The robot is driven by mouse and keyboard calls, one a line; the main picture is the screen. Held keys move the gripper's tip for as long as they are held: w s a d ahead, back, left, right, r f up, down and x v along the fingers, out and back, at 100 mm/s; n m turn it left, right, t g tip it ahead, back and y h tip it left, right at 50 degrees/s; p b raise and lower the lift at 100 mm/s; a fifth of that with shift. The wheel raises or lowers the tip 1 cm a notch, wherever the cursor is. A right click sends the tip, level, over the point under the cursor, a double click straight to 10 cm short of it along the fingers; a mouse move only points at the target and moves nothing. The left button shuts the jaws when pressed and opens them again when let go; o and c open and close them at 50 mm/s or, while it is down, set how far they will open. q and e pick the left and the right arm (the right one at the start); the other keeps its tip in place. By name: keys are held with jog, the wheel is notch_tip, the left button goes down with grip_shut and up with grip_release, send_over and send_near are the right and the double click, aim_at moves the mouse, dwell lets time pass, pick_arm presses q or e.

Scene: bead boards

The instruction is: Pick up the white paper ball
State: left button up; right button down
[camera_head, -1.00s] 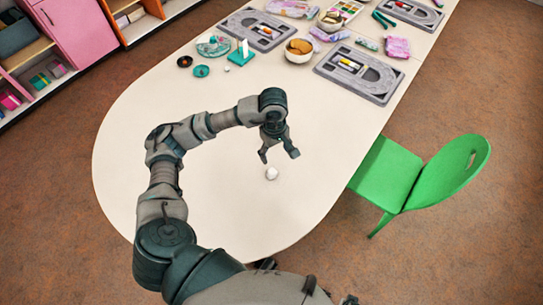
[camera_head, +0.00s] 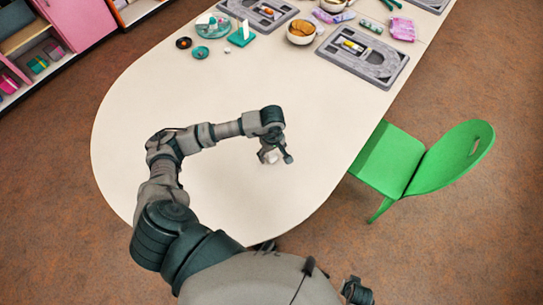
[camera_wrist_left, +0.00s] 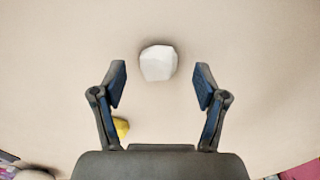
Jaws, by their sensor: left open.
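The white paper ball (camera_head: 271,157) lies on the pale table near its rounded end. In the left wrist view the ball (camera_wrist_left: 158,62) is a small faceted white lump, centred just beyond the fingertips. My left gripper (camera_head: 275,158) is low over the ball in the head view and partly hides it. In the wrist view the left gripper (camera_wrist_left: 160,76) is open, with one finger on each side of the ball's line. A gap shows between each finger and the ball. My right gripper does not show clearly.
The table (camera_head: 140,120) is bare around the ball. Grey trays (camera_head: 362,58), a bowl (camera_head: 301,32) and a teal block (camera_head: 241,35) stand at the far end. A green chair (camera_head: 405,165) is at the right edge. A yellow patch (camera_wrist_left: 121,127) shows behind the left finger.

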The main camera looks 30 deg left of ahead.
pick_arm(q)
notch_tip(320, 180, down, 2)
jog(key=shift+d+f, duration=0.1)
jog(key=shift+f, duration=0.1)
jog(key=shift+r, duration=0.1)
jog(key=c, duration=0.8)
